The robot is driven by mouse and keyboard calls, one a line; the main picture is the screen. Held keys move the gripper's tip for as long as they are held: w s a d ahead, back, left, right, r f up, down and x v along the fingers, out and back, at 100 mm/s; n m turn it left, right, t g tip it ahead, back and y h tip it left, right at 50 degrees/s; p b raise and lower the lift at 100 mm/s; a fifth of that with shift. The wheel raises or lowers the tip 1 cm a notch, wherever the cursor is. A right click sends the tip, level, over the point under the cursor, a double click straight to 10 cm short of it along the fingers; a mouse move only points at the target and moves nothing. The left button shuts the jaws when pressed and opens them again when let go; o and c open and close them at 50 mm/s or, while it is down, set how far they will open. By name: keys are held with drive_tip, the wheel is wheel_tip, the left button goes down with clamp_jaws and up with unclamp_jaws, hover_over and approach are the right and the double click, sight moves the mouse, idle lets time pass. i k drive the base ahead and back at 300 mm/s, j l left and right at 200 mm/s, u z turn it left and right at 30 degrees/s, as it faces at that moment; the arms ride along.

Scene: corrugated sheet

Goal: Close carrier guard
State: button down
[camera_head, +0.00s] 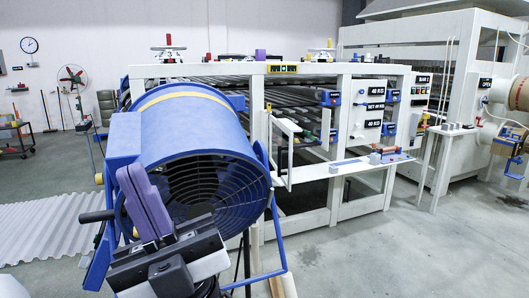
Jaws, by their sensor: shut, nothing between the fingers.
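My gripper (136,176) is in the lower left foreground, its two purple-grey fingers together and pointing up. Nothing shows between them. It appears in front of the blue fan drum; I cannot tell the gap. The white-framed machine (210,70) stands behind, with dark rollers inside. A thin white rectangular frame (288,165) juts out from its front, right of the drum. It may be the carrier guard, but no label on it is readable. My gripper is to the left of this frame and apart from it in the picture. The drum hides the machine's left front.
The large blue fan drum (185,125) on its stand blocks the left middle. A white shelf (345,166) with small parts runs along the machine front. Label plates (376,87) are on its right. Corrugated sheet (50,232) lies at left. Floor at lower right is clear.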

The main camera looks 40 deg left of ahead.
sight(287, 126)
drive_tip(key=i+j+u, duration=0.1)
drive_tip(key=i+u, duration=0.25)
drive_tip(key=i, duration=0.85)
drive_tip(key=i+j+z, duration=0.45)
drive_tip(key=i+j, duration=0.25)
